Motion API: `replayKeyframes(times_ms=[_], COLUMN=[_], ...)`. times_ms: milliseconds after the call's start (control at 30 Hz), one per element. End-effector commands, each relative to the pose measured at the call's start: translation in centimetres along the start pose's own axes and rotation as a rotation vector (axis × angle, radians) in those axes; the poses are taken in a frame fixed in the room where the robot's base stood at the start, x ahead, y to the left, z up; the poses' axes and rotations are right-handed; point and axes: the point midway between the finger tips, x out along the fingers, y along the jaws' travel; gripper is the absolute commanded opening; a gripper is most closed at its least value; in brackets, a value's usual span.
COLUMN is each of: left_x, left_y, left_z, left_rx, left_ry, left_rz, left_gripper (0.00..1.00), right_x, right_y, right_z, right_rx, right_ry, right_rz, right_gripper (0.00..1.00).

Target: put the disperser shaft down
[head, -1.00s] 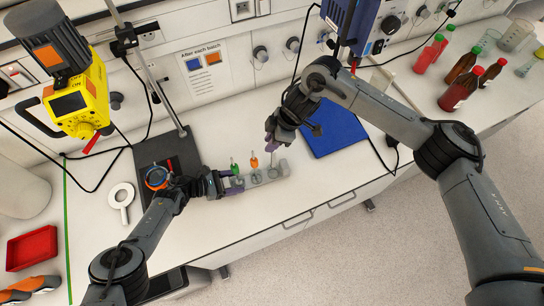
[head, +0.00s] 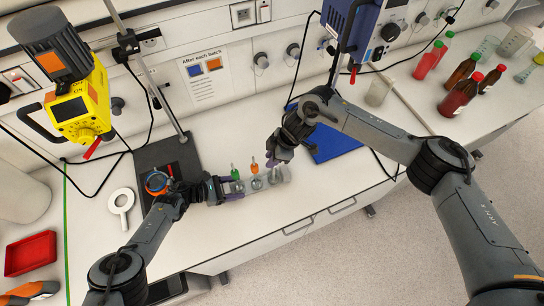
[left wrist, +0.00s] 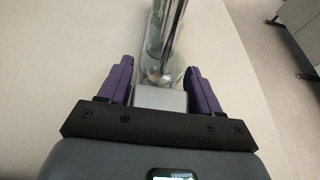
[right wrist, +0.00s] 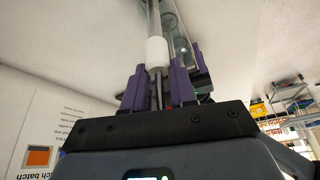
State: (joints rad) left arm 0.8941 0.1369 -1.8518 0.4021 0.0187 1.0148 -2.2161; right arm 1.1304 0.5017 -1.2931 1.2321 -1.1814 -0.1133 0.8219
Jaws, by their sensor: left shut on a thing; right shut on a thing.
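My left gripper (head: 217,190) is shut on the near end of a pale grey rack (head: 284,175) on the bench; the rack's grey end (left wrist: 160,99) shows between the purple fingers in the left wrist view. Shafts with a green top (head: 235,174) and an orange top (head: 254,167) stand in the rack. My right gripper (head: 283,156) is above the rack's right end. It is shut on the disperser shaft, a metal rod with a white collar (right wrist: 157,54). The shaft's lower end is too small to tell whether it is in the rack.
A yellow disperser drive (head: 78,108) hangs at the left above a dark stand base (head: 175,150). A red tray (head: 30,250) is at the left. Bottles (head: 460,92) stand at the far right. The bench front is clear.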

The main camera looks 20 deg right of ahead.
Motion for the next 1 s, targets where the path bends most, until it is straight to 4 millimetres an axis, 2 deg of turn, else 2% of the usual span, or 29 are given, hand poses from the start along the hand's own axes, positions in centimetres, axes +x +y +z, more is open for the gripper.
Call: replayKeyframes(times_ms=[67,100,267,667,867,1000], left_x=[0.0,0.0,0.0,0.0,0.0,0.0], left_y=[0.0,0.0,0.0,0.0,0.0,0.0], left_z=[0.0,0.0,0.0,0.0,0.0,0.0], left_rx=[0.0,0.0,0.0,0.0,0.0,0.0], left_ry=[0.0,0.0,0.0,0.0,0.0,0.0], left_rz=[0.0,0.0,0.0,0.0,0.0,0.0], left_gripper=[0.15,0.15,0.15,0.15,0.15,0.15], right_x=[0.2,0.3,0.2,-0.3,-2.9,-5.5], right_y=[0.0,0.0,0.0,0.0,0.1,0.1], right_z=[0.1,0.1,0.1,0.0,0.0,0.0], right_rx=[0.0,0.0,0.0,0.0,-0.001,-0.001], right_ry=[0.0,0.0,0.0,0.0,0.001,0.001], right_rz=[-0.001,-0.001,0.0,0.001,0.002,0.003], right_gripper=[0.0,0.27,0.51,0.51,0.51,0.51])
